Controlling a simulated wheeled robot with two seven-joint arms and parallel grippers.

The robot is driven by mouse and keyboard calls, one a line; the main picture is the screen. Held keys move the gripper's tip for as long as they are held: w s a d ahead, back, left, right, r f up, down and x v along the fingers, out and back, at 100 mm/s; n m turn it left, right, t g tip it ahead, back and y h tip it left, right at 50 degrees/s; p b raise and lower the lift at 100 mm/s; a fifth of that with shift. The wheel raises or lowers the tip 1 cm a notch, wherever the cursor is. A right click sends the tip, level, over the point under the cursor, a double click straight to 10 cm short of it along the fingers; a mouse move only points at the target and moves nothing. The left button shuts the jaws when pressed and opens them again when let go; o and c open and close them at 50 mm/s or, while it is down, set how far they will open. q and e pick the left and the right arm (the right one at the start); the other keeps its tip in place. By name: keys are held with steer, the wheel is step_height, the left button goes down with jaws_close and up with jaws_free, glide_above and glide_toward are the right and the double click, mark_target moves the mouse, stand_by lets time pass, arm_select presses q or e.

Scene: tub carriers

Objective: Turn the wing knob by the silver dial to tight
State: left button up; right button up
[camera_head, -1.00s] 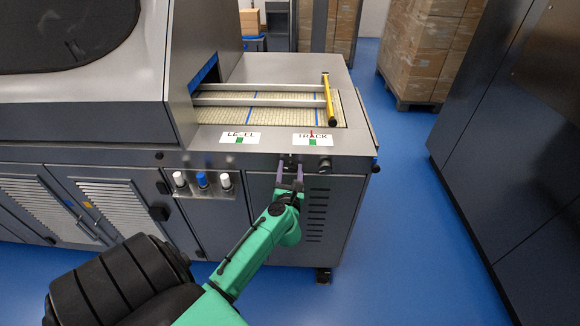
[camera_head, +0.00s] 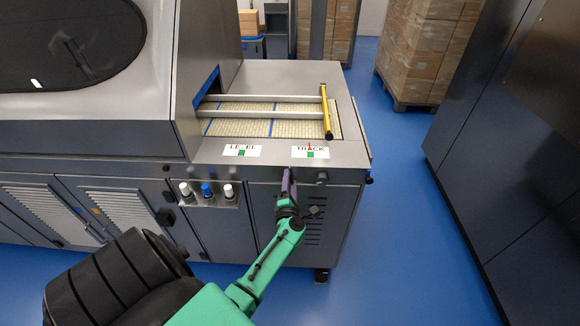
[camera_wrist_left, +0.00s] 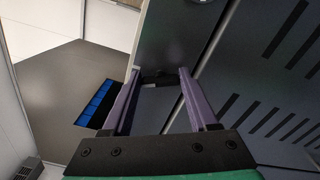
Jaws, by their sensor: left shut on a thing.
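My left gripper (camera_head: 288,174) is at the front panel just left of the dial. Its purple fingers hide the wing knob in the head view. In the left wrist view a small dark piece, the wing knob (camera_wrist_left: 157,78), lies between the fingertips, and the gripper is shut on it. Which way the wings point is hard to tell. My right gripper is not in view.
A LEVEL label (camera_head: 242,151) is left of the TRACK label. White and blue knobs (camera_head: 206,190) stand on the panel farther left. A yellow bar (camera_head: 326,112) crosses the belt (camera_head: 240,127) on top. Blue floor (camera_head: 400,240) is clear to the right.

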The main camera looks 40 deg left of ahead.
arm_select(q)
steer(key=m+p, duration=0.1)
steer(key=m, duration=0.3)
steer(key=shift+f+m+p, duration=0.15)
steer(key=shift+m+p, duration=0.15)
steer(key=shift+m, duration=0.1)
stand_by(0.4)
steer(key=o, duration=1.4)
steer(key=shift+c, duration=0.2)
steer(key=p+v, duration=0.3)
steer(key=v, duration=1.1)
steer(key=shift+s+d, duration=0.2)
steer(key=shift+d, duration=0.1)
